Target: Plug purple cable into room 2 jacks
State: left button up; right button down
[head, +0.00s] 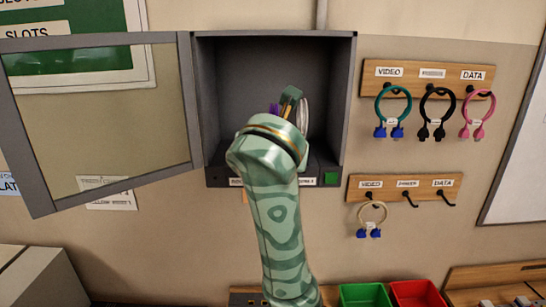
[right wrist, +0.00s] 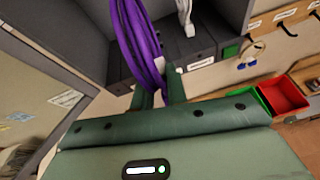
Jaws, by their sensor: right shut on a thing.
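The purple cable (right wrist: 140,40) is a looped bundle that rises between the fingers of my right gripper (right wrist: 158,82), which is shut on it. In the head view, my right gripper (head: 290,98) is inside the open grey wall cabinet (head: 346,90), and only a bit of the purple cable (head: 274,108) shows behind my arm. Dark jack blocks (right wrist: 198,44) line the cabinet's bottom, just beyond the fingers in the right wrist view. Small labels (head: 307,182) on the front strip are too small to read surely. My arm hides the plug ends and most jacks. My left gripper is out of view.
A white cable (right wrist: 185,14) hangs in the cabinet beside the purple one. The cabinet's glazed door (head: 100,120) stands open leftward. Wooden hook racks (head: 428,66) with cables hang at right. Green (head: 364,297) and red (head: 415,294) bins stand below.

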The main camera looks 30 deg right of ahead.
jog(key=w+d, duration=0.8)
jog(key=w, duration=0.6)
jog(key=shift+d, duration=0.35)
jog(key=shift+f, duration=0.1)
jog(key=shift+n, duration=0.3)
dwell(1.1)
jog(key=shift+f, duration=1.05)
dwell(2.0)
jog(key=c, duration=0.7)
grip_release()
jog(key=shift+s+a, duration=0.1)
jog(key=shift+s, duration=0.05)
